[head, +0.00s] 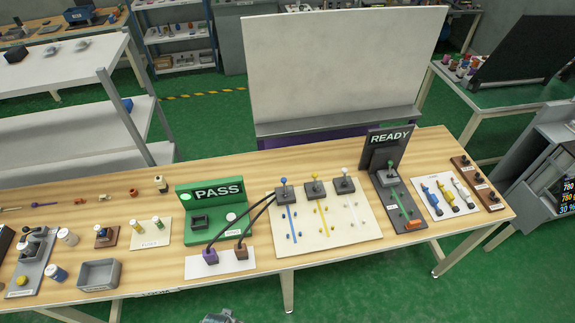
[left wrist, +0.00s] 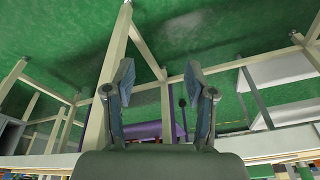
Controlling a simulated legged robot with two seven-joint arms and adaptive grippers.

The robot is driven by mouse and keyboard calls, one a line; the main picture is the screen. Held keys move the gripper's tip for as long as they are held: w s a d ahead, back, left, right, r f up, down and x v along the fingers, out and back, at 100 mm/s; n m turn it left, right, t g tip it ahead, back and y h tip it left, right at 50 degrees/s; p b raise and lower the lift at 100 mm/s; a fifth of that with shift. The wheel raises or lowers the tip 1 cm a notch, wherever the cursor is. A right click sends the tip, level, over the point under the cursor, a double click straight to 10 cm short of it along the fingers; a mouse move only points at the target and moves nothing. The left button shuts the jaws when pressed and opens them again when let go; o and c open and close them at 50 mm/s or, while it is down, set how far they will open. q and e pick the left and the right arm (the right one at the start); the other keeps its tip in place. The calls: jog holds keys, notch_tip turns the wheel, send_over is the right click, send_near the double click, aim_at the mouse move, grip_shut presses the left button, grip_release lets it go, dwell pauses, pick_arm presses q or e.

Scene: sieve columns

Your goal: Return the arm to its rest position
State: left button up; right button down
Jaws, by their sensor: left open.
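My left gripper (left wrist: 158,85) shows in the left wrist view with its two fingers spread apart and nothing between them. It points toward the table legs and the green floor, below the level of the tabletop. In the head view a small grey part of my own arm or gripper shows at the bottom edge, in front of the table. My right gripper is not in view. The wooden table (head: 150,282) carries a green PASS stand (head: 190,200), a pale board with coloured columns (head: 375,232) and a dark READY stand (head: 388,138).
A grey tray (head: 99,275), small bottles and a white card with two dark-cabled plugs lie near the table's front edge. A white panel (head: 340,65) stands behind the table. A shelf rack (head: 65,72) is at the back left. Green floor in front of the table is clear.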

pick_arm(q)
jog(key=s+a+f, duration=0.1)
jog(key=s+f, duration=0.2)
jog(key=f, duration=0.4)
jog(key=s+a+f+g, duration=0.1)
jog(key=s+f, duration=0.2)
jog(key=f, duration=0.3)
jog(key=s+a+f, duration=0.1)
jog(key=s+f, duration=0.2)
jog(key=f, duration=0.4)
jog(key=s+a+f, duration=0.1)
jog(key=s+f, duration=0.6)
jog(key=s, duration=0.4)
jog(key=shift+s+f+g, duration=0.2)
jog(key=shift+s+g, duration=0.15)
jog(key=shift+g, duration=0.05)
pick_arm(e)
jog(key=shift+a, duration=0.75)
pick_arm(q)
jog(key=shift+a, duration=0.1)
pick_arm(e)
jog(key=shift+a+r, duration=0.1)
pick_arm(q)
jog(key=shift+a+f, duration=0.2)
jog(key=shift+a, duration=0.2)
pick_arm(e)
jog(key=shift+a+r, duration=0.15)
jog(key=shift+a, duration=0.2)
